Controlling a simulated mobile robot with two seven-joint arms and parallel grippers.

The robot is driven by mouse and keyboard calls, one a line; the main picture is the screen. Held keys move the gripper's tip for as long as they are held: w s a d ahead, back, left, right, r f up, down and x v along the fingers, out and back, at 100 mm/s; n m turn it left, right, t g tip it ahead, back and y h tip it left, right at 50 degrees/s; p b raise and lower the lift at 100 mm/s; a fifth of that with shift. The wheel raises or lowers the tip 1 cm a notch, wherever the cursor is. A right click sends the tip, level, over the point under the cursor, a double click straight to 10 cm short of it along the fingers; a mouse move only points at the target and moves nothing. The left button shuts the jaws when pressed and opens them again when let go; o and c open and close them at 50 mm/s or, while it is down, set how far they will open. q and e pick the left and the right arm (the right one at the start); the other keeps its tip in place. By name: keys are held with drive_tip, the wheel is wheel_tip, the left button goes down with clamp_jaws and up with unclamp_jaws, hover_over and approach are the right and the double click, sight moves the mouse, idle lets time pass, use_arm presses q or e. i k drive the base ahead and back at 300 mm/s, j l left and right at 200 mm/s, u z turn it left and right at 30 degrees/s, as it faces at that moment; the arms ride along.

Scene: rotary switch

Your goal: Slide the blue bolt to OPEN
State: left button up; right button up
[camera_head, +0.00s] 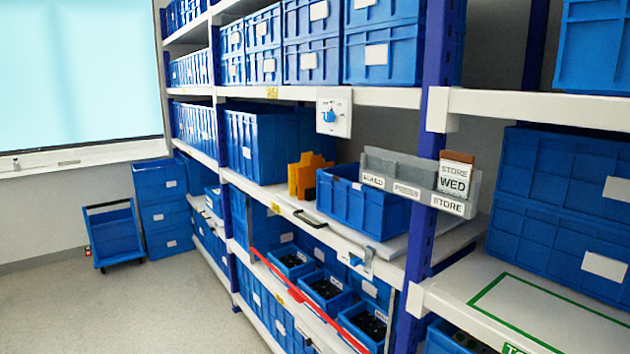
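A small blue piece on a white plate, which looks like the blue bolt (357,262), sits on the front edge of the middle shelf, below and right of the open blue crate. Any OPEN marking by it is too small to read, and I cannot tell its position along its track. A white panel with a blue rotary knob (329,115) hangs from the front edge of the shelf above. Neither of my grippers shows in the head view.
An open blue crate (345,208) and orange pieces (307,176) stand on the middle shelf (285,204). A grey label holder (410,172) is fixed near the blue upright (433,120). A red bar (300,297) crosses before lower bins.

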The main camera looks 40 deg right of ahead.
sight(354, 262)
drive_tip(key=z, duration=1.4)
